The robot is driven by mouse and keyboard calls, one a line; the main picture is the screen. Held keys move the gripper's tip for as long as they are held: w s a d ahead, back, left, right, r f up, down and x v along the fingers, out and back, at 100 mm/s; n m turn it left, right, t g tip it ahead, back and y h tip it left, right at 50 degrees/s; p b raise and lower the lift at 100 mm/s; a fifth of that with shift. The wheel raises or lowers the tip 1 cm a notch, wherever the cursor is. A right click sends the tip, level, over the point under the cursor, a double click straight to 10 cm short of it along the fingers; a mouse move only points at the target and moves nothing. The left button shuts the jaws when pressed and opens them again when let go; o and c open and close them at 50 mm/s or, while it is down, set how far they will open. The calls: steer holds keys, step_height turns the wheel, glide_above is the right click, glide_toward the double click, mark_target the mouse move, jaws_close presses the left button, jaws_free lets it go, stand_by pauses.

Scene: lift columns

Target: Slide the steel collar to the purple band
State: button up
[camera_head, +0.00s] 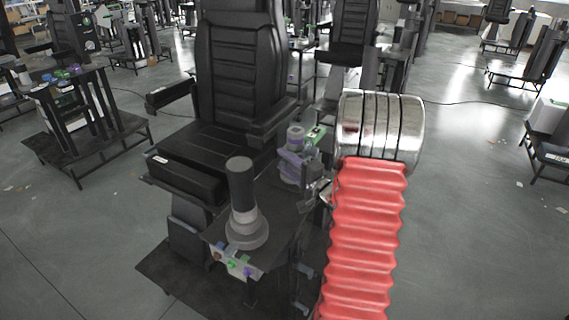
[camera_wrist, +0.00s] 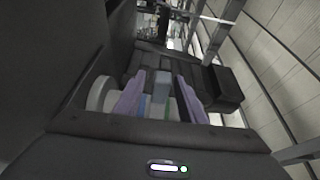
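In the head view a dark upright post (camera_head: 239,182) stands on the small side table by the black chair. A grey stepped ring (camera_head: 246,232) surrounds its foot; I cannot tell whether this is the steel collar. I see no clear purple band on the post. My gripper (camera_wrist: 160,88) shows in the wrist view as two purple fingers standing apart. A grey-blue block lies in view between them, with gaps beside it. A purple-grey part (camera_head: 293,163) beside the chair in the head view seems to be my gripper, partly hidden.
The black chair (camera_head: 240,80) stands behind the post, with an armrest box at its front. Blue, green and purple pieces sit on the side table's front edge. Another stand (camera_head: 75,95) is at left. My red arm covers the lower right middle.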

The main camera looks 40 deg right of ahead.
jaws_close()
stand_by(0.4)
